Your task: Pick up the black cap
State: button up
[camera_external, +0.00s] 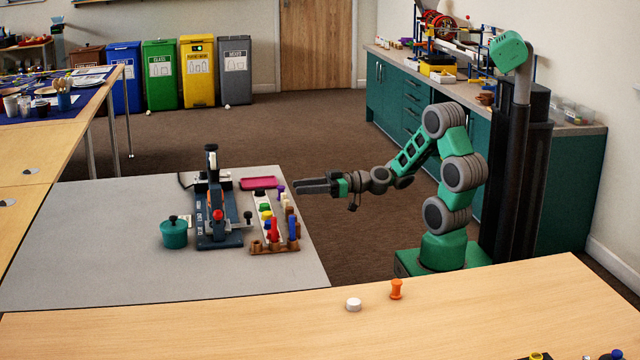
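I cannot pick out a black cap with certainty at this size. Small coloured pieces stand in a rack (290,247) on the grey table (110,235), among them red, blue, yellow, green, purple and brown ones. A black knob (248,217) shows beside the blue-grey lever device (217,232), just left of the rack. My gripper (300,187) reaches in from the right, with dark fingers pointing left, above the far end of the rack. Whether the fingers are apart or closed is not clear. No held object shows.
A teal pot (174,235) with a dark knob stands left of the device. A pink tray (259,183) lies behind the rack. The grey table's left part is clear.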

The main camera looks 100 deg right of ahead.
aim_at(269, 195)
jog(key=w+p, duration=0.1)
jog(key=w, duration=0.2)
jog(key=w+p, duration=0.1)
jog(key=w, duration=0.3)
jog(key=w+p, duration=0.1)
jog(key=w, duration=0.2)
jog(key=shift+w+a+r, duration=0.15)
jog(key=shift+a+r, duration=0.05)
jog(key=shift+a, duration=0.05)
jog(key=shift+w+f, duration=0.15)
jog(key=shift+w, duration=0.2)
jog(key=shift+c, duration=0.4)
grip_shut()
